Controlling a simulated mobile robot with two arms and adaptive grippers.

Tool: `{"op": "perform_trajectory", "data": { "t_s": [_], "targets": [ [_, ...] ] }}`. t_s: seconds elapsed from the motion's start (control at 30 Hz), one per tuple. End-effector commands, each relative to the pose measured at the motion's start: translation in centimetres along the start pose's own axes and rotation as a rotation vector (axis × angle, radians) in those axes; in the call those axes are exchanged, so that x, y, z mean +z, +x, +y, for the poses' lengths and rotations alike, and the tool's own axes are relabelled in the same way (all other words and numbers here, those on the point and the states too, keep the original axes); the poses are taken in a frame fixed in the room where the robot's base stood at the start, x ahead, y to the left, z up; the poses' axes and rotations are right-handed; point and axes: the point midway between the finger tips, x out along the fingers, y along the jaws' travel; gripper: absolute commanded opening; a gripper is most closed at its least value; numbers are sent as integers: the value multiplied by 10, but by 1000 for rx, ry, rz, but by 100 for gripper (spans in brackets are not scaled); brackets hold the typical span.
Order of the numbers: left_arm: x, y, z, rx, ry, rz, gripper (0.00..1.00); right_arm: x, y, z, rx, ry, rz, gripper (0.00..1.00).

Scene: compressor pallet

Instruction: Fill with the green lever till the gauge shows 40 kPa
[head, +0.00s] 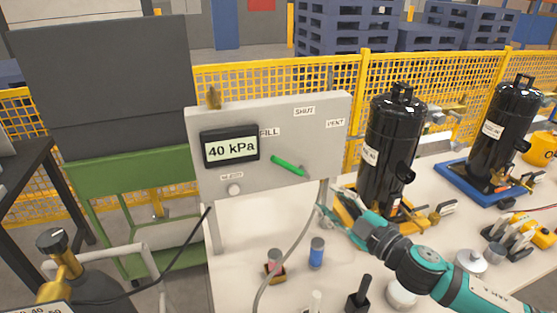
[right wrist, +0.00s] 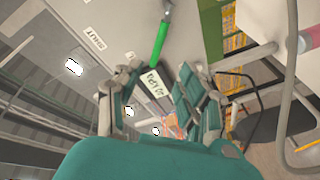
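The gauge (head: 232,149) on the grey panel (head: 212,187) reads 40 kPa. The green lever (head: 288,166) sits right of the gauge, with its green end pointing up-left toward the FILL label (head: 270,132). My right gripper (head: 322,208) is below and right of the lever, apart from it, in front of the panel's lower right. In the right wrist view its fingers (right wrist: 155,80) are spread with nothing held. The lever (right wrist: 160,42) lies beyond the fingertips there, and the gauge (right wrist: 152,83) shows between the fingers. My left gripper is out of view.
SHUT (head: 304,112) and VENT (head: 335,123) labels are on the panel. A black compressor (head: 388,145) stands right of it, close to my right arm. A grey hose (head: 290,258) hangs in front. Blue (head: 317,252) and red (head: 274,262) items stand on the white table.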

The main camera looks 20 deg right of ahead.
Motion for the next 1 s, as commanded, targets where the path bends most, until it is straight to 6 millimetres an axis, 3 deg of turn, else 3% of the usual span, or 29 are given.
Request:
{"op": "perform_trajectory", "data": {
  "t_s": [0.2,0.33,0.47,0.7,1.0],
  "targets": [
    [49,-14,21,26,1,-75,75,-2,23,4,5,2,1,40],
    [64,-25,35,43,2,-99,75,-2,46,5,6,3,0,40],
    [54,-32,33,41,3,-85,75,-2,72,4,5,3,-2,40],
    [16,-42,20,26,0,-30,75,-2,123,3,4,2,-2,40],
    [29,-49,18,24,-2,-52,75,0,165,1,3,2,-2,40]
  ]
}}
